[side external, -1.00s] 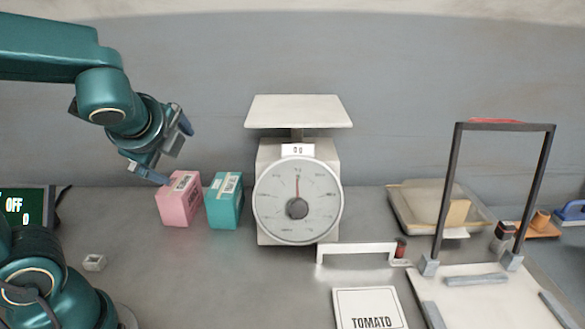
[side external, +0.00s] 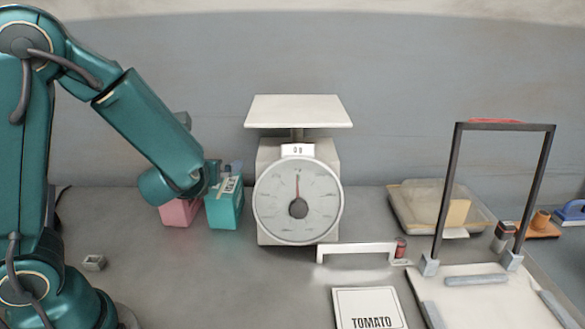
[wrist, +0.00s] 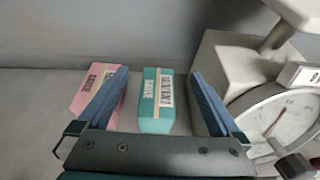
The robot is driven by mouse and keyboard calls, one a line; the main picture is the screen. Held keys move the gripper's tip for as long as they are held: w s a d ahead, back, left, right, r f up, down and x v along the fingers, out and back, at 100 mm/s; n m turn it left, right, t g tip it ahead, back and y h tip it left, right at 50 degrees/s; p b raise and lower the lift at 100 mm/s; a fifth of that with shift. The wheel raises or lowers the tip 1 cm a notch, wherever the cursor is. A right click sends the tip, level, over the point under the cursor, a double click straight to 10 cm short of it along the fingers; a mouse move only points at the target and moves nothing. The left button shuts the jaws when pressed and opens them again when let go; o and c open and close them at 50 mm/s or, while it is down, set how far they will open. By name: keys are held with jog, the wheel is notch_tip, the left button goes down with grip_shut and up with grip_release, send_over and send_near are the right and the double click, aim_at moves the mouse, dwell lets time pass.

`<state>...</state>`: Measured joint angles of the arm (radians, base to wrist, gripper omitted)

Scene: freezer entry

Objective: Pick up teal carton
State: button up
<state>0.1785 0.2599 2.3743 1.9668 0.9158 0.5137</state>
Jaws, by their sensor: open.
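The teal carton (side external: 225,208) stands upright on the counter, left of the dial scale, with a white label on top. In the wrist view the teal carton (wrist: 152,122) lies between the two blue fingers of my gripper (wrist: 160,74), with a gap on each side. My gripper is open and empty. In the side view my gripper (side external: 228,172) is at the carton's top, partly hidden by my own arm; whether it touches is unclear. The pink carton (side external: 180,213) stands just left of it, its upper part hidden by my arm. The left finger partly covers the pink carton (wrist: 92,90) in the wrist view.
The dial scale (side external: 297,205) stands close to the right of the teal carton, its body near my right finger. A white handle-like bracket (side external: 356,249), a TOMATO card (side external: 369,310) and a dark frame (side external: 505,127) are further right. Front-left counter is mostly clear.

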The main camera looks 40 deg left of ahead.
aim_at(222, 189)
notch_tip(222, 189, down, 6)
jog(key=shift+f, duration=0.25)
jog(key=shift+x, duration=2.65)
jog(key=shift+c, duration=0.3)
grip_shut()
